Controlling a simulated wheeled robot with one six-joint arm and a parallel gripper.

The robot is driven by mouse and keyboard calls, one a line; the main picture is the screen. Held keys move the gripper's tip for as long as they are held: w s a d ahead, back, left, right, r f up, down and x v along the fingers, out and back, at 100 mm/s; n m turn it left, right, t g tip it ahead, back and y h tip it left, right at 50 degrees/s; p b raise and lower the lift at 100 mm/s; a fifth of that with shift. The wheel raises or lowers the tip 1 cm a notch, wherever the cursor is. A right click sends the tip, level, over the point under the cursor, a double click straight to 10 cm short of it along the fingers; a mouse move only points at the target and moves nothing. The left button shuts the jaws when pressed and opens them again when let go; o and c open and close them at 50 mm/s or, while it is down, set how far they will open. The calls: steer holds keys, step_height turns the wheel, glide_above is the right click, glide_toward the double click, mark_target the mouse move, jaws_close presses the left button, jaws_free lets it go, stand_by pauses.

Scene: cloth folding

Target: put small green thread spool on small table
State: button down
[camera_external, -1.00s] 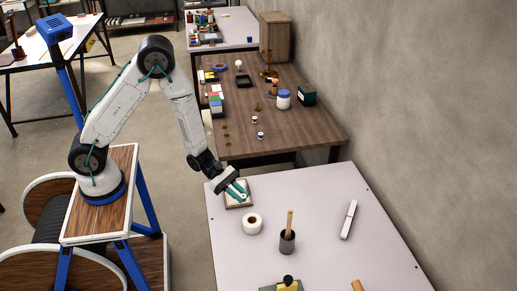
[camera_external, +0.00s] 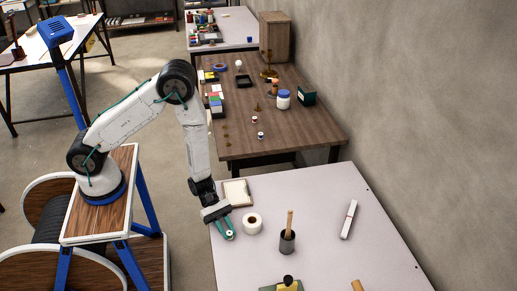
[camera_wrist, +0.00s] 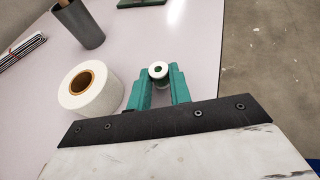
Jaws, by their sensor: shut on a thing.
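My gripper (camera_external: 226,230) points down over the left edge area of the pale table (camera_external: 310,205), just left of a white tape roll. In the wrist view its teal fingers (camera_wrist: 159,88) are shut on a small spool (camera_wrist: 159,70). The spool shows a round white end with a dark centre hole. The fingers hide most of its side, so I cannot tell the thread colour. In the external view, the spool's pale end (camera_external: 230,234) shows at the fingertips. I cannot tell whether it touches the tabletop.
The white tape roll (camera_external: 252,223) stands close to the right of my gripper. A notepad (camera_external: 237,192), a dark cup (camera_external: 287,243) with a wooden stick and a white marker-like bar (camera_external: 349,220) are on the pale table. A brown table (camera_external: 300,136) with several items stands behind.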

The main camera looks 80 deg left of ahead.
steer(key=shift+f, duration=0.5)
steer(key=shift+f, duration=0.15)
steer(key=c, duration=1.3)
jaws_free()
